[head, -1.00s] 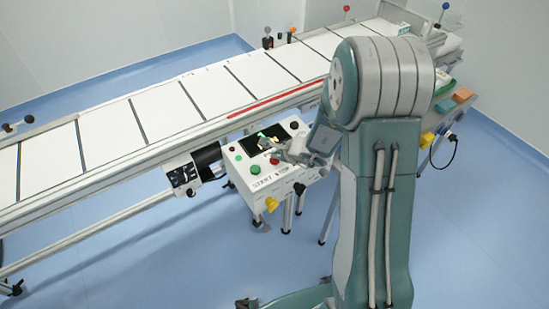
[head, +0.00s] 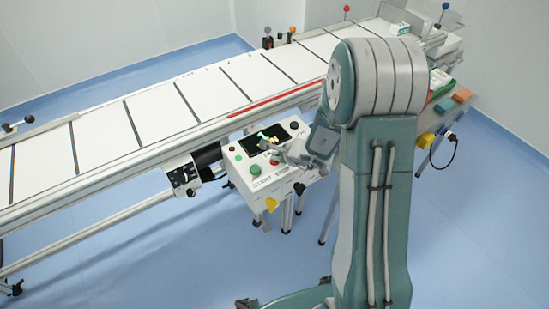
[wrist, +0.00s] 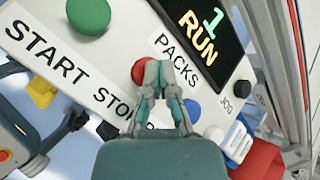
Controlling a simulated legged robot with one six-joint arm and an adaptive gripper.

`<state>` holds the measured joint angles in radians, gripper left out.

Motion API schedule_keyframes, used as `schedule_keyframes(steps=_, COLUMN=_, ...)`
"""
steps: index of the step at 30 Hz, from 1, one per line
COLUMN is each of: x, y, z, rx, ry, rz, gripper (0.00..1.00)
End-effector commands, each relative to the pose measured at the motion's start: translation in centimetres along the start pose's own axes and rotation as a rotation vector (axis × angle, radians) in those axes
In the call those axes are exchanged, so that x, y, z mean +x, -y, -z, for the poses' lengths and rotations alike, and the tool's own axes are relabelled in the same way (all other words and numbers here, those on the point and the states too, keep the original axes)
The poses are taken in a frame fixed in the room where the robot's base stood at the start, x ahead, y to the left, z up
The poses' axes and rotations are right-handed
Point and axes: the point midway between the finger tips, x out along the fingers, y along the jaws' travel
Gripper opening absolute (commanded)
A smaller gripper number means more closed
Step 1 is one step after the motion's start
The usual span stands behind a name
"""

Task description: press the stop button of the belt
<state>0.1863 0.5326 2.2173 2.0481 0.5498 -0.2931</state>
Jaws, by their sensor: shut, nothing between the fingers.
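The red stop button (wrist: 140,72) sits above the "STOP" lettering on the white control panel (wrist: 112,52) in the wrist view. My gripper (wrist: 160,66) is shut and empty. Its fingertips overlap the button's right side in the picture and hide part of it; I cannot tell whether they touch. The green start button (wrist: 88,17) is at upper left, and the display (wrist: 203,32) reads "1 RUN". In the head view, my gripper (head: 272,157) is over the panel (head: 240,168), and the fingertips are too small to make out clearly.
The belt (head: 150,109) runs behind the panel, with a small white and green box (head: 400,29) at its far right. A blue button (wrist: 191,110) lies right of my fingers.

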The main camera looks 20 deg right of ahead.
Motion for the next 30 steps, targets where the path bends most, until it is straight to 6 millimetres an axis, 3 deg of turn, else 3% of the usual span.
schedule_keyframes(steps=30, x=-2.0, y=1.5, z=-1.4, rx=-0.002, ry=0.001, rz=0.002, gripper=0.00)
